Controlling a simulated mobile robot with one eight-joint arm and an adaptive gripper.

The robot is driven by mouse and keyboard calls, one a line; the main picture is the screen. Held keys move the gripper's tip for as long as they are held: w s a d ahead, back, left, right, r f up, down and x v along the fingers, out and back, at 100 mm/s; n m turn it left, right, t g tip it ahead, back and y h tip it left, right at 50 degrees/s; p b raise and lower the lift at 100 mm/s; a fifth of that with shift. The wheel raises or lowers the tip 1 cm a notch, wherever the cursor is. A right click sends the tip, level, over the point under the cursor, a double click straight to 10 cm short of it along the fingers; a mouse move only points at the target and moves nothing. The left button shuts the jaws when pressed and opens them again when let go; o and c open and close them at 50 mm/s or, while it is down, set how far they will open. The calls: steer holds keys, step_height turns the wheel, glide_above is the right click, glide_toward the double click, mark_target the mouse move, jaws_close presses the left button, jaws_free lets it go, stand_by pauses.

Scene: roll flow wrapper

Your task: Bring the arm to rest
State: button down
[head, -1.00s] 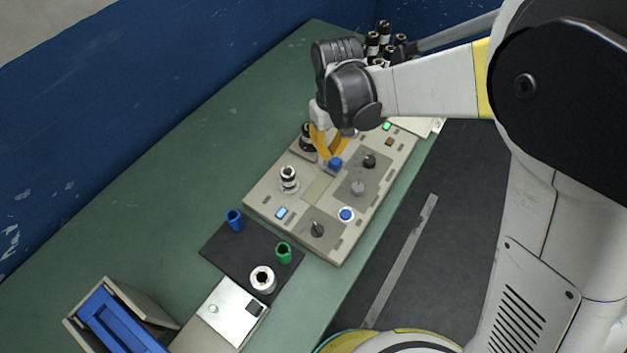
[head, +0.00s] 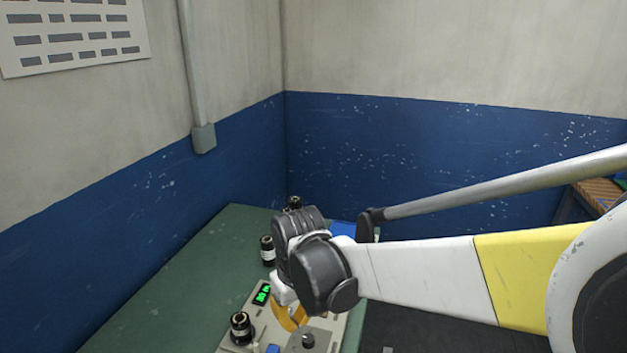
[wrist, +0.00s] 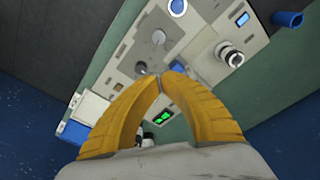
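My gripper (head: 290,319) hangs over the control console in the head view, its yellow fingers pointing down. In the wrist view my gripper (wrist: 160,77) has its two fingertips together with nothing seen between them. The beige console (wrist: 200,42) fills the upper middle of that view, with knobs, a blue block (wrist: 177,66) just beyond the tips and a lit green display (wrist: 164,116) partly behind the fingers. The gap between the tips and the console is hard to judge.
A black labelled cylinder (head: 240,328) stands on the console, and another (head: 267,251) stands on the green table (head: 190,290) behind it. A blue tube (wrist: 288,19) lies beyond the console. Blue-painted walls (head: 420,150) close off the back. The table's left side is clear.

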steer(key=s+d+r+m+t, duration=0.3)
steer(key=s+d, duration=0.3)
steer(key=d, duration=0.5)
steer(key=s+d+r+m+t, duration=0.3)
steer(key=s+d+r+m, duration=0.1)
steer(key=d, duration=0.8)
steer(key=shift+s+d+r+h+b, duration=0.15)
steer(key=shift+s+r+h+b, duration=0.15)
steer(key=shift+s, duration=0.55)
